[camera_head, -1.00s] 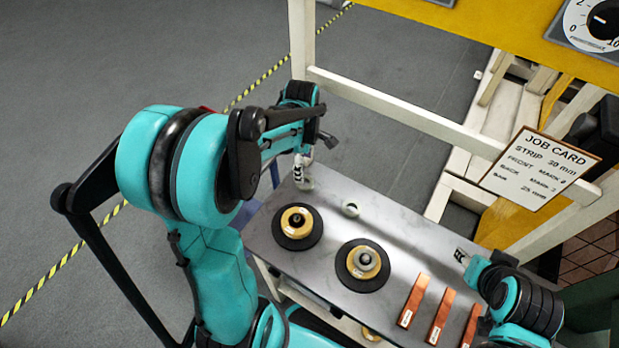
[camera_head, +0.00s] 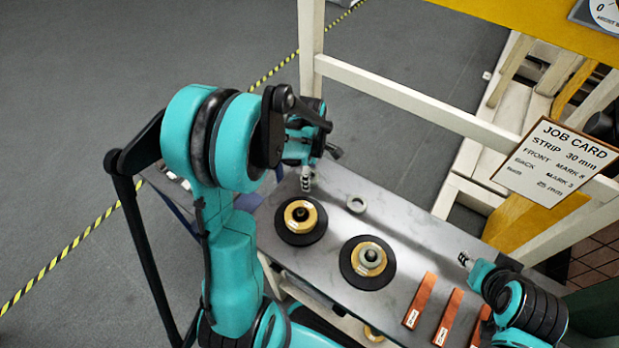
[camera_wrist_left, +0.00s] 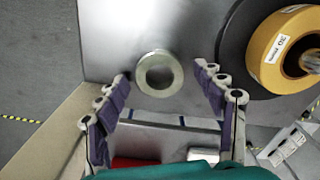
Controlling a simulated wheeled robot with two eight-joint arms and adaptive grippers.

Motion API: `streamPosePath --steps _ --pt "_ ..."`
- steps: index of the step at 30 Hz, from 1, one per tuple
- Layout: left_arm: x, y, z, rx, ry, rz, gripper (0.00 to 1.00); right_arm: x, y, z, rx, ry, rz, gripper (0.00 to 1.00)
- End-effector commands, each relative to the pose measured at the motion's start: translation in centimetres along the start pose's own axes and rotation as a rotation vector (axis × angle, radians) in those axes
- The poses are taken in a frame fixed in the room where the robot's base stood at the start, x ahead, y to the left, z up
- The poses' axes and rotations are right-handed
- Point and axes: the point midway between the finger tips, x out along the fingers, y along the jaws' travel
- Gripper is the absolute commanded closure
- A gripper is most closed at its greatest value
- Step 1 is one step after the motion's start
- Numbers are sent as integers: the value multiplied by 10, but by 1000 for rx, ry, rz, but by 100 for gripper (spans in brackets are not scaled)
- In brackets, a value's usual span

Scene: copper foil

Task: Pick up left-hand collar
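Another grey ring (camera_head: 371,256) sits on the hub of the right spool. My right gripper (camera_head: 465,258) is small over the bench's right side; its opening is unclear.
Two yellow-gold spools on black discs, left (camera_head: 300,217) and right (camera_head: 359,268), stand near the collar. Several copper strips (camera_head: 420,300) lie at front right. A white frame rail (camera_head: 400,95) and job card (camera_head: 557,162) stand behind the bench.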

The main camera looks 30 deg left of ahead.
Motion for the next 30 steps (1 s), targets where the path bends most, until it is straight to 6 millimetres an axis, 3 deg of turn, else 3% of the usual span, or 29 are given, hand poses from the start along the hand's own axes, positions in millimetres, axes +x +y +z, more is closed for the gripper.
streamPosePath --steps 1,6,19,26,30 --pt "0 0 0 0 0 0 48 0 0 0 0 0 0 60" --pt "0 0 0 0 0 0 92 0 0 0 0 0 0 60" --pt "-7 0 0 0 0 0 92 -3 0 -2 0 0 0 60" --pt "-43 0 0 0 0 0 92 -16 0 -12 0 0 0 60" --pt "-62 -14 27 7 0 0 92 -23 0 -17 0 0 0 60"
